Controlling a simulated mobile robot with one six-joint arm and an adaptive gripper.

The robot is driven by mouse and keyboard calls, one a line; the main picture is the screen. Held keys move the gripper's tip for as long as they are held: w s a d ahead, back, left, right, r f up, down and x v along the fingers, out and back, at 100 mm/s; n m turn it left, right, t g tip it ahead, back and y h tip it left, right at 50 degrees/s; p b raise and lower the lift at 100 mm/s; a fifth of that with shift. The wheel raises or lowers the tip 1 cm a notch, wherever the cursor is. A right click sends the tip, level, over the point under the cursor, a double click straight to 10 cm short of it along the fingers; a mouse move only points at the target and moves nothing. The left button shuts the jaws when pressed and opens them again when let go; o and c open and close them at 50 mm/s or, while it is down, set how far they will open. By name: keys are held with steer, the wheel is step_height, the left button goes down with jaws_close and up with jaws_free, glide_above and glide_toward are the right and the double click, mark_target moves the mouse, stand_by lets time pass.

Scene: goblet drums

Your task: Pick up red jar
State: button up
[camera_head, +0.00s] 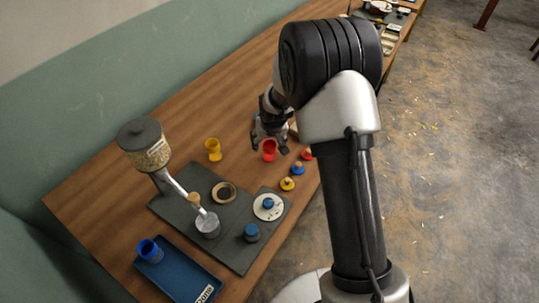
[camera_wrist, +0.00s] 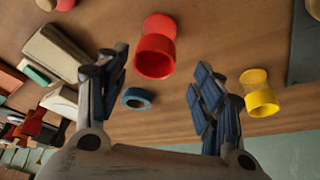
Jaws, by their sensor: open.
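The red jar (camera_head: 269,150) is a small goblet-shaped piece standing on the wooden table in the head view. In the wrist view the red jar (camera_wrist: 155,47) shows beyond the fingertips, roughly between the two fingers and nearer the left one. My gripper (camera_head: 270,139) is right beside the red jar in the head view, and my gripper (camera_wrist: 158,86) shows its two fingers spread apart with nothing held in the wrist view. Part of the gripper is hidden behind my arm in the head view.
A yellow goblet (camera_head: 213,150) stands left of the red jar; it also shows in the wrist view (camera_wrist: 259,92). A teal ring (camera_wrist: 137,98) lies close to the left finger. Small knobbed lids, including a blue one (camera_head: 298,168), lie near the table's edge. A grain dispenser (camera_head: 146,147) stands left.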

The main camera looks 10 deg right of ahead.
mark_target(269, 146)
steer(key=x, duration=0.1)
steer(key=b+x, duration=0.1)
steer(key=x, duration=0.1)
steer(key=b+x, duration=0.1)
steer(key=shift+s+d+f, duration=0.2)
steer(key=shift+d+f, duration=0.15)
steer(key=shift+d, duration=0.05)
steer(key=shift+w+f, duration=0.15)
steer(key=shift+f, duration=0.1)
steer(key=shift+r, duration=0.1)
steer(key=shift+c, duration=0.2)
steer(key=c, duration=1.1)
